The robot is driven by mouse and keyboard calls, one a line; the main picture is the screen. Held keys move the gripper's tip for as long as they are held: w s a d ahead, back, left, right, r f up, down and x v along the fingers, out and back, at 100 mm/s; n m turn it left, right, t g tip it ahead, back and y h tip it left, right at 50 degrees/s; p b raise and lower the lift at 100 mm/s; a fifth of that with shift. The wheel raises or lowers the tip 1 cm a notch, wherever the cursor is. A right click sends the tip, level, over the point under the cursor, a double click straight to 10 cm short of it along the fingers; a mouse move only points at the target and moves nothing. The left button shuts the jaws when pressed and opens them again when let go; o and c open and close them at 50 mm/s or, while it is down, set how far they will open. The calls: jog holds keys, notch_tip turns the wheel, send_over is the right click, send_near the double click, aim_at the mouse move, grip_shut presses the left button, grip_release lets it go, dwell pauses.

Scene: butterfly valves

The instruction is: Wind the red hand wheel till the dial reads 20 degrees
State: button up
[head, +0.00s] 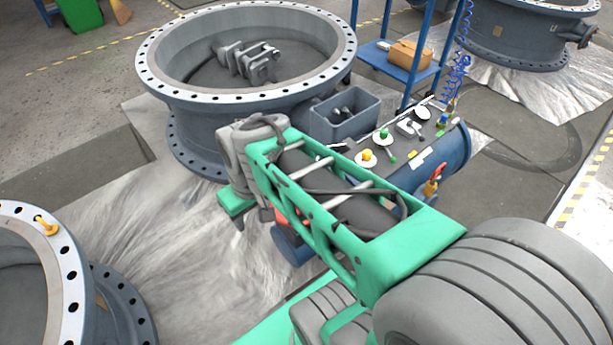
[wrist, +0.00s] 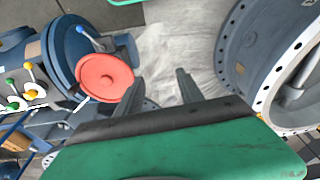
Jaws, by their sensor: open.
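The red hand wheel (wrist: 105,77) shows in the wrist view as a round red disc facing my camera, in front of a blue flanged body (wrist: 72,50). A bit of red (head: 290,214) shows past my arm in the head view; most of it is hidden there. My gripper (wrist: 160,75) is open and empty, its two fingers just right of the wheel in the picture. The left finger appears close to the wheel's right edge; I cannot tell whether they touch. I cannot make out a dial reading in either view.
A blue cylinder (head: 452,150) carries white discs with a green knob (head: 384,133) and a yellow knob (head: 368,155). A grey bin (head: 345,122) stands behind. A large flanged ring (head: 180,105) stands at back left. A blue-handled lever (wrist: 90,38) is above the wheel.

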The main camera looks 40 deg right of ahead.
jog(key=w+d+f+n+y, duration=0.15)
jog(key=w+d, duration=0.25)
jog(key=d, duration=0.5)
jog(key=w+d+f+n, duration=0.1)
jog(key=w+d+f, duration=0.3)
jog(key=d, duration=0.5)
jog(key=s+d+f+n+t, duration=0.1)
jog(key=d+f, duration=0.1)
jog(key=d, duration=0.4)
jog(key=d+f+n+t, duration=0.1)
jog(key=d+f, duration=0.2)
jog(key=d, duration=0.4)
jog(key=b+x, duration=0.1)
jog(key=x, duration=0.6)
jog(key=shift+s, duration=0.1)
jog(key=shift+f, duration=0.25)
jog(key=shift+a, duration=0.1)
grip_shut()
